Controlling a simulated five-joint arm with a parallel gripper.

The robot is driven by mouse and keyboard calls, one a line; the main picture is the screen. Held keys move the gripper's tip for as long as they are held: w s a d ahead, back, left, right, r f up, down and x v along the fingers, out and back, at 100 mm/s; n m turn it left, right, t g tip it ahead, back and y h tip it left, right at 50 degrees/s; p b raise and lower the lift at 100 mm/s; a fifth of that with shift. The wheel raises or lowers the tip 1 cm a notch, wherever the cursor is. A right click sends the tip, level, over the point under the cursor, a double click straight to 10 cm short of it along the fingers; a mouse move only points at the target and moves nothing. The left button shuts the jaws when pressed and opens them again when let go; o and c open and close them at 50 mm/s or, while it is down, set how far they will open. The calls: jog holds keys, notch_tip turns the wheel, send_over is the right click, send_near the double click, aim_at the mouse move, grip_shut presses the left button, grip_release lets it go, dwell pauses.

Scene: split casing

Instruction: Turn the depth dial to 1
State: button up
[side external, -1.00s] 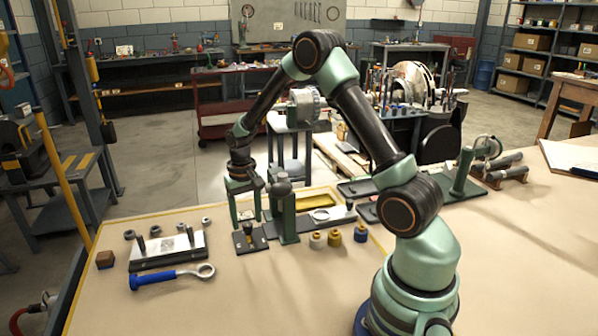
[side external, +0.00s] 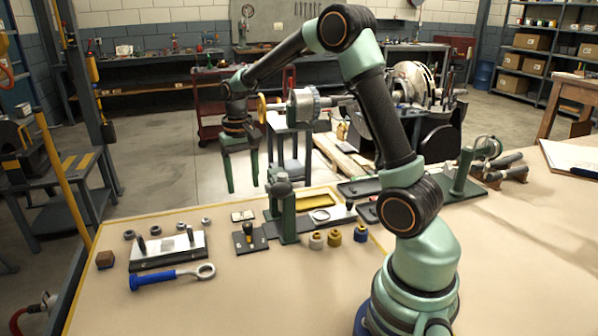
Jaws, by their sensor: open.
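My gripper (side external: 241,189) is open and empty, with its two green fingers pointing down. It is raised well above the bench, over its back edge in the picture. Below it lies a small pale plate (side external: 243,215) with dark marks. A dark plate with an upright black-and-yellow knob (side external: 249,230) stands just in front of that. A green post with a rounded head (side external: 281,195) stands to the right. Which of these is the depth dial, and its setting, I cannot tell; the marks are too small to read.
A metal plate with upright pins (side external: 170,248), several nuts and a blue-handled ring tool (side external: 172,276) lie on the left. Three small knobbed pieces (side external: 334,237) stand right of the post. The front of the bench (side external: 250,305) is clear.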

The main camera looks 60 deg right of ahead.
aim_at(247, 224)
notch_tip(247, 224, down, 12)
jog(key=m, duration=1)
jog(key=shift+f+m, duration=0.1)
jog(key=shift+m, duration=0.3)
grip_shut()
